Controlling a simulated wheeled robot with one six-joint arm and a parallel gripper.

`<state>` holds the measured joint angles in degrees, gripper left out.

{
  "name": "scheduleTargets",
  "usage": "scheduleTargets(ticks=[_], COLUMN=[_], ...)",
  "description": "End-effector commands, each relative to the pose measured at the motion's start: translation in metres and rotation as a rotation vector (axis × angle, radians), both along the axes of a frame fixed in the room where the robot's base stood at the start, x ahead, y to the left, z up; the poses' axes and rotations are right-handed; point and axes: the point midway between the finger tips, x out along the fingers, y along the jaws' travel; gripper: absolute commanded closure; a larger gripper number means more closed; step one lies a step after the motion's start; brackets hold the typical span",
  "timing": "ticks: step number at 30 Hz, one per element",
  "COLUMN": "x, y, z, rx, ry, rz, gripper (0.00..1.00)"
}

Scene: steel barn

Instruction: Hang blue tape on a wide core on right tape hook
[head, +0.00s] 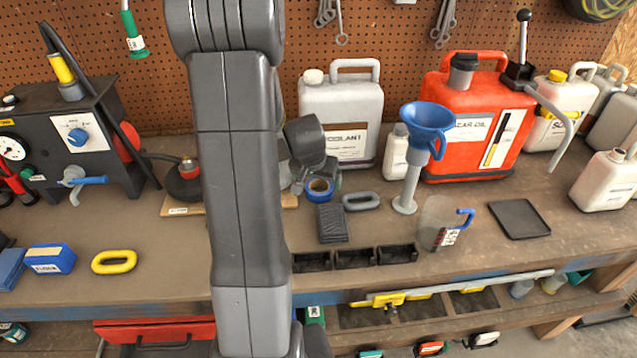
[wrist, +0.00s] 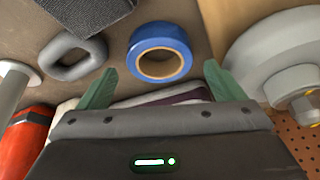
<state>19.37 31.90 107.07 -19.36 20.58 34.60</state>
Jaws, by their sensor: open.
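The blue tape (wrist: 158,34) with its tan wide core lies flat on the bench in the wrist view, ahead of my gripper and roughly centred between the fingers. In the head view the blue tape (head: 319,197) is just below my wrist, partly covered by it. My gripper (wrist: 161,68) is open with two green fingers spread apart. The fingers do not appear to hold anything. I cannot make out the right tape hook in either view.
A grey ring (head: 361,201) and a dark ribbed block (head: 332,224) lie close to the tape. A white coolant jug (head: 341,115) stands behind it. A pegboard (head: 400,30) rises behind the bench.

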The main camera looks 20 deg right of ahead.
Motion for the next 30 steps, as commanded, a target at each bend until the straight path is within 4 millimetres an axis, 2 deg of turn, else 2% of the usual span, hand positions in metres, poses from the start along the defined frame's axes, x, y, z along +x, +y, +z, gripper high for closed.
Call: scheduleTargets(ticks=[1, 9, 15, 21, 30], x=[-0.002, -0.017, -0.024, -0.028, -0.028], y=[0.003, 0.013, 0.019, 0.022, 0.022], z=[0.011, 0.053, 0.076, 0.086, 0.086], rx=[0.000, -0.001, -0.001, 0.000, 0.001], ry=[-0.006, -0.006, -0.004, -0.002, -0.001], rz=[0.000, -0.001, 0.001, 0.000, 0.000], gripper=[0.12, 0.12, 0.12, 0.12, 0.12])
